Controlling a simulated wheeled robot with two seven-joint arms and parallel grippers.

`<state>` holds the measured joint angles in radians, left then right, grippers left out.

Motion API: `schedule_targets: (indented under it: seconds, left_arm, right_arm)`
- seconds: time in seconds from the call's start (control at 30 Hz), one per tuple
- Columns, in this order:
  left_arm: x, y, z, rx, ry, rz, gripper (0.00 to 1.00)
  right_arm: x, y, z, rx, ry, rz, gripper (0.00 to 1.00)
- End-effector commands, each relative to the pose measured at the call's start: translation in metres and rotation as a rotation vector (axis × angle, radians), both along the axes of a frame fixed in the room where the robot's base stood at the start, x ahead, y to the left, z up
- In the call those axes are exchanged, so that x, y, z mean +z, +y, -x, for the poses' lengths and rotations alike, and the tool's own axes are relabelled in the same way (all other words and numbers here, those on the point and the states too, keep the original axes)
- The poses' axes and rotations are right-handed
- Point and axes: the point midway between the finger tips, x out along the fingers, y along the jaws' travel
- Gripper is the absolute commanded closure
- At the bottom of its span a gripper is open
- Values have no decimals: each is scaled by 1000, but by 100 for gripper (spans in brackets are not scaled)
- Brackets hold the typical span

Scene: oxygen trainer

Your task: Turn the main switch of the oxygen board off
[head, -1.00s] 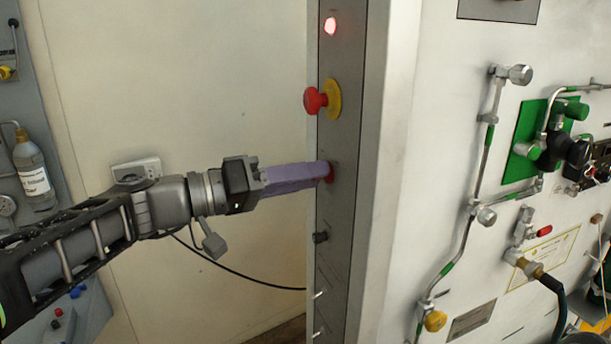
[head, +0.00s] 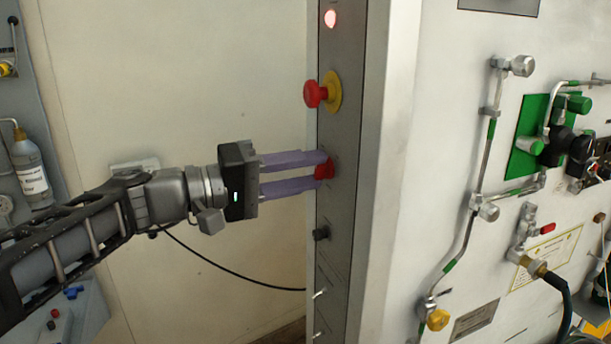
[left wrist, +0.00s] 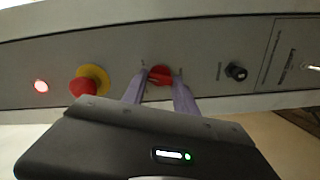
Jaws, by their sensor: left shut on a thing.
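The red main switch (head: 325,170) sits on the narrow grey panel (head: 342,215) of the oxygen board, below the emergency button. My left gripper (head: 322,166) reaches in from the left, with its two purple fingers one above the other at the switch. In the left wrist view the red switch (left wrist: 160,75) shows between the fingertips of the gripper (left wrist: 160,84), and the fingers are shut on it. The fingers hide part of the switch. A red lamp (head: 330,19) glows at the top of the panel. My right gripper is not in view.
A red emergency button (head: 314,94) on a yellow collar sticks out just above the fingers. A small black knob (head: 321,233) is below the switch. Pipes and green valves (head: 548,140) cover the white wall at right. Free room lies left of the panel.

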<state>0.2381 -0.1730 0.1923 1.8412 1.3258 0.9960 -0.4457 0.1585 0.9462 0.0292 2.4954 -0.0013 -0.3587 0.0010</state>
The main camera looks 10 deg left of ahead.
Motion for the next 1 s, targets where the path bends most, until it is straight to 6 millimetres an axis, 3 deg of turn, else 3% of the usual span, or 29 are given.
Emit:
schedule_targets:
  seconds: [0.47,1.0]
  left_arm:
    - [1,0,0,-1,375,251,100]
    - [1,0,0,0,778,522,100]
  right_arm:
    - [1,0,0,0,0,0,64]
    - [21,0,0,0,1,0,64]
